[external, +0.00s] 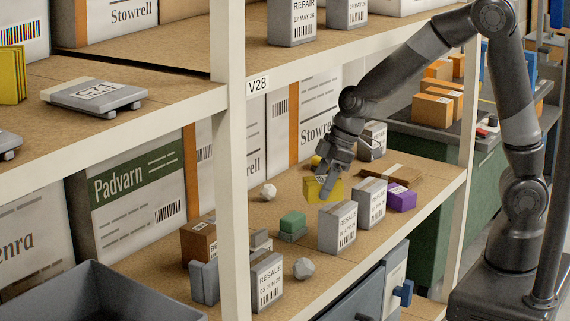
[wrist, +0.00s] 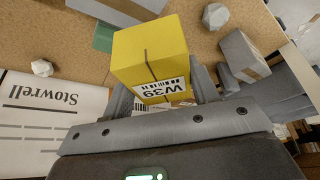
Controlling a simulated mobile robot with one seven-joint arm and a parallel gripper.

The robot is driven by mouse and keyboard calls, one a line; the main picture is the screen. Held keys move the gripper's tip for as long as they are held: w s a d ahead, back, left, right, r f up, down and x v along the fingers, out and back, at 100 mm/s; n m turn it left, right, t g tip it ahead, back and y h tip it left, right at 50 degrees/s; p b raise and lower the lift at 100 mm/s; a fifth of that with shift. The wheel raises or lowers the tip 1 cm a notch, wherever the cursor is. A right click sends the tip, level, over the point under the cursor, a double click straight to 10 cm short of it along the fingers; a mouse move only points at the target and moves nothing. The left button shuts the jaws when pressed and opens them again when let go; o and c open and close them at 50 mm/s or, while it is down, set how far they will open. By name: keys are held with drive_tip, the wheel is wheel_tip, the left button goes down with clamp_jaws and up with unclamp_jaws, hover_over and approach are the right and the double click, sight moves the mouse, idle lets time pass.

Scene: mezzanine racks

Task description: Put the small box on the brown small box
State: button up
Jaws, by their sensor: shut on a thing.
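A small yellow box (external: 318,189) with a white W39 label is held between the fingers of my gripper (external: 331,184), over the middle shelf. It also shows in the wrist view (wrist: 150,46), clasped between both grey fingers of my gripper (wrist: 163,88). I cannot tell exactly how high it is above the shelf. A small brown box (external: 198,242) with a white label stands on the same shelf at the left, near the white post, apart from my gripper. I cannot make out the brown box in the wrist view.
Grey RESALE boxes (external: 338,228) stand at the shelf's front edge. A green block (external: 292,222), crumpled white balls (external: 268,192) and a purple box (external: 401,197) lie around. The white post (external: 231,150) and upper shelf (external: 330,45) bound the space. Large cartons (external: 318,115) line the back.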

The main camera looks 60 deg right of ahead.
drive_tip(key=s+a+f+n+g, duration=0.1)
drive_tip(key=s+a+n, duration=0.2)
drive_tip(key=a, duration=0.9)
drive_tip(key=m+t+h, duration=0.2)
drive_tip(key=m+h, duration=0.1)
drive_tip(key=m, duration=0.9)
approach(204, 228)
drive_tip(key=shift+w+a+f, duration=0.2)
drive_tip(key=shift+w+f, duration=0.65)
drive_tip(key=shift+f, duration=1.7)
drive_tip(key=shift+f, duration=0.1)
drive_tip(key=o, duration=1)
